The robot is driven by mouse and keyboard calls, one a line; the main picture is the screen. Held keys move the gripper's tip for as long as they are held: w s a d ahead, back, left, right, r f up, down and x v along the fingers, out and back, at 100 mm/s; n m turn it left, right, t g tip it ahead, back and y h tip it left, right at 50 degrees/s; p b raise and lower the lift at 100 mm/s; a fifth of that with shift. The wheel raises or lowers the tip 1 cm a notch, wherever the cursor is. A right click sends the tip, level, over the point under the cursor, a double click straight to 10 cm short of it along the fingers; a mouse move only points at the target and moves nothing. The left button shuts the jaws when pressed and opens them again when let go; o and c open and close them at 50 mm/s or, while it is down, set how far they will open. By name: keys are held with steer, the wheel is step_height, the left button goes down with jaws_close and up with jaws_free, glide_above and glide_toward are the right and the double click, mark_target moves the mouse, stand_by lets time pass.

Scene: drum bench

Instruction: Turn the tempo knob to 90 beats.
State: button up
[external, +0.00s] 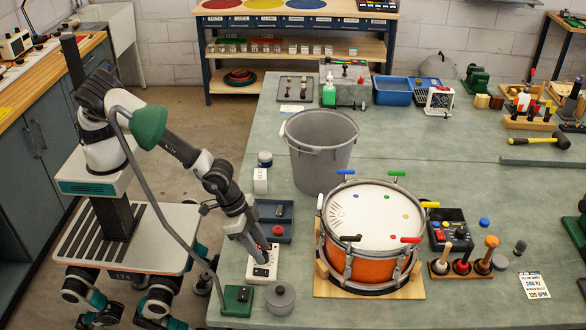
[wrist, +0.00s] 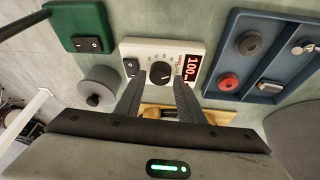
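The tempo box is a white unit (wrist: 137,48) with a round black tempo knob (wrist: 161,73), a printed scale, a black rocker switch (wrist: 131,67) and a red display (wrist: 189,67) that appears to read 100. In the external view the white box (external: 262,274) lies on the bench's near left edge. My gripper (wrist: 159,83) points down at the box, its two dark fingers apart, one on each side of the knob. I cannot tell whether the fingertips touch the knob. In the external view my gripper (external: 263,254) is over the box and hides the knob.
A green switch box (external: 237,301) and a grey round lidded piece (external: 280,298) sit close by. The orange drum (external: 366,270) stands to the right, a grey bucket (external: 320,150) farther back.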

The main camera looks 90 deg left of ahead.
steer(key=shift+w+f, duration=0.15)
steer(key=shift+f, duration=0.15)
steer(key=c, duration=0.8)
steer(key=n+p, duration=0.1)
steer(key=p, duration=0.2)
steer(key=shift+r+y, duration=0.3)
steer(key=shift+r, duration=0.1)
steer(key=shift+d+n+p, duration=0.1)
steer(key=shift+n+p, duration=0.4)
steer(key=shift+p, duration=0.3)
steer(key=shift+f+n+y+p, duration=0.2)
steer(key=shift+n+y+p, duration=0.15)
steer(key=shift+n+p, duration=0.25)
steer(key=shift+f+n+y+p, duration=0.2)
steer(key=shift+n+y+p, duration=0.15)
steer(key=shift+n, duration=0.45)
steer(key=o, duration=0.8)
